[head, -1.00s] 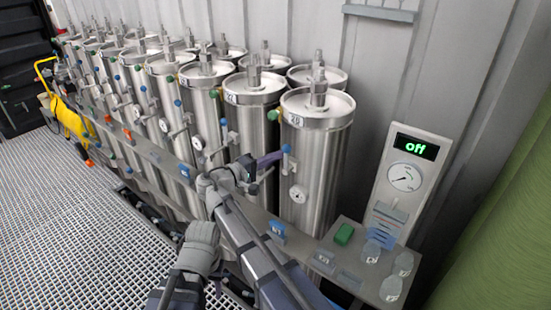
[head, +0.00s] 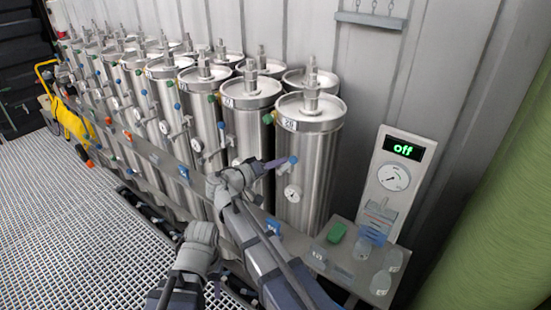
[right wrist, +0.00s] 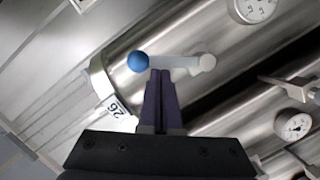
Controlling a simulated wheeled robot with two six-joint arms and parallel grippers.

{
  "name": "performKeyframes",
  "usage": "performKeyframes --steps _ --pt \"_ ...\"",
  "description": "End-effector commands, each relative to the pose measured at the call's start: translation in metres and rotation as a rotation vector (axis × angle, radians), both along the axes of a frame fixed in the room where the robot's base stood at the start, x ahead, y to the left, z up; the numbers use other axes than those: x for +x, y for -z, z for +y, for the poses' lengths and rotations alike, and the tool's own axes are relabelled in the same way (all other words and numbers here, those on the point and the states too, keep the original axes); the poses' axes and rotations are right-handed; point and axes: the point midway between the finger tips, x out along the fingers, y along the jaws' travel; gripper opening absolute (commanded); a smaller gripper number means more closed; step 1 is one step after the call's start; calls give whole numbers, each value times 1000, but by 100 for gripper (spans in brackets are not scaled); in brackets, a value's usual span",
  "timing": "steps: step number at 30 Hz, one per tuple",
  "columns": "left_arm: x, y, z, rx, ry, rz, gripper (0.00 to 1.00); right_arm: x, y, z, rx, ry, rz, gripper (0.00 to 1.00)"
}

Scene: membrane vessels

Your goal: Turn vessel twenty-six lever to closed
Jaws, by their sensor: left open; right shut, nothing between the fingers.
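Vessel twenty-six (head: 310,140) is the nearest steel cylinder at the right end of the row, its label partly readable. Its lever has a blue knob (head: 293,160); in the right wrist view the knob (right wrist: 138,61) and grey lever bar (right wrist: 180,62) lie tilted against the vessel's long axis. My right gripper (head: 283,162) is shut and empty. Its purple fingertips (right wrist: 160,72) are right beside the bar near the knob; I cannot tell whether they touch. My left gripper (head: 200,233) is low at left, away from the vessels, its fingers hard to make out.
Several more vessels (head: 250,95) with levers stand close along the wall. A rail with blue tags (head: 274,225) runs before them. A panel reading "off" (head: 402,150) and a shelf with a green button (head: 336,232) stand at right.

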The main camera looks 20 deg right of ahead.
Motion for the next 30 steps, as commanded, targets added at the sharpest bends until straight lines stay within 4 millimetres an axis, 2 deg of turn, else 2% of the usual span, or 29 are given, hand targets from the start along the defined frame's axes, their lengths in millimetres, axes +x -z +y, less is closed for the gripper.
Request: performKeyframes --steps 8,18,30 --pt "0 -4 0 0 0 0 50 -16 6 -11 163 1 -207 0" --pt "0 2 0 0 0 0 50 -28 19 -21 355 -1 -454 0" --pt "0 12 0 0 0 0 50 -34 32 -26 493 -1 -630 0"
